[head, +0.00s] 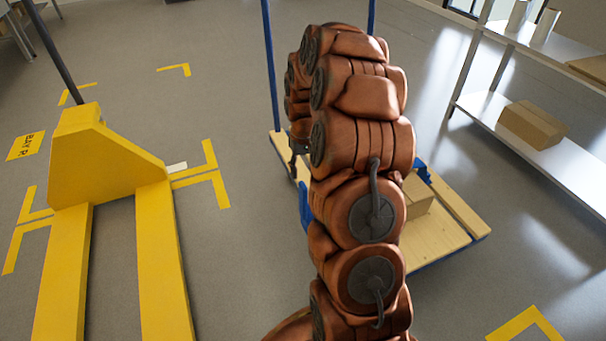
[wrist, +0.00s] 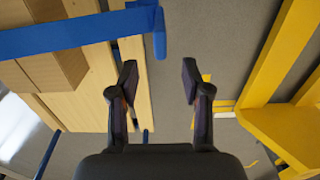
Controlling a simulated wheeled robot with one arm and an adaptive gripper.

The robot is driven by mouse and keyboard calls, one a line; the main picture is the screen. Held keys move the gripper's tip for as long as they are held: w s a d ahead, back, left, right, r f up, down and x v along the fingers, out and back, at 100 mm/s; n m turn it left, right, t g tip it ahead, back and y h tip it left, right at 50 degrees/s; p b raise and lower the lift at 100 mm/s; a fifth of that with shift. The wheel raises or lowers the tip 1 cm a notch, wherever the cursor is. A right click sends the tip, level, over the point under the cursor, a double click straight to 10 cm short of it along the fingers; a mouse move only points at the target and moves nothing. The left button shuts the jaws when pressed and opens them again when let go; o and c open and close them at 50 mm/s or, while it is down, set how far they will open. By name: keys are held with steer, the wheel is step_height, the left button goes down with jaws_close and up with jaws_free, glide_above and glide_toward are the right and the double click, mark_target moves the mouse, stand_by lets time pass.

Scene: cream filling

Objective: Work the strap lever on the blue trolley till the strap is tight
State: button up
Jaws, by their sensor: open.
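The blue trolley (head: 450,230) stands behind my arm in the head view, with a pale wooden deck, a blue edge and blue upright posts. Its deck also shows in the wrist view (wrist: 135,65). A blue strap (wrist: 70,38) runs across a cardboard box (wrist: 45,72) on the deck. At the strap's right end is a narrow blue piece (wrist: 160,32), perhaps the lever, near the deck edge. My gripper (wrist: 158,75) is open and empty, its fingertips a little below that blue piece in the picture. My arm hides much of the trolley in the head view.
A yellow pallet truck (head: 100,165) stands to the left, with its forks toward me. A shelf rack (head: 545,120) with boxes is at the right. Yellow marks (head: 530,322) line the grey floor. Floor between truck and trolley is open.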

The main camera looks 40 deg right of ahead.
mark_target(303, 185)
steer(key=shift+f+b, duration=1)
steer(key=shift+f, duration=2.85)
jaws_close()
